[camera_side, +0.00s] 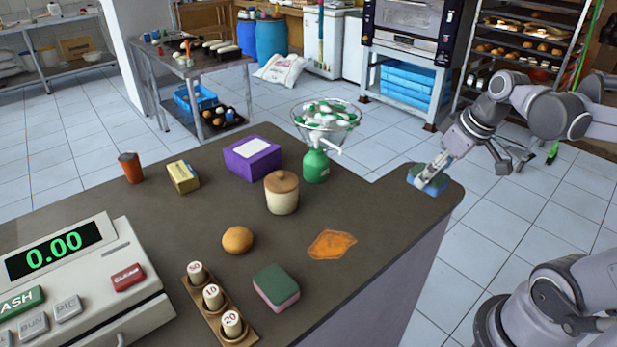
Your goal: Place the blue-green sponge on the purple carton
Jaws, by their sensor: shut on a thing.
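My gripper (432,172) is at the right end of the dark counter, shut on a blue-green sponge (418,180). The sponge is low at the counter's corner; I cannot tell whether it touches the surface. The gripper fingers cover part of it. The purple carton (252,160) has a white label on top and sits at the back middle of the counter, well to the left of my gripper. Its top looks bare. A second sponge, green over pink (276,287), lies at the front of the counter.
An orange spill (332,244), a bun (238,240), numbered weights (213,298) and a cash register (84,285) are nearer the front. A yellow pack (183,177) and brown can (131,168) stand left.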

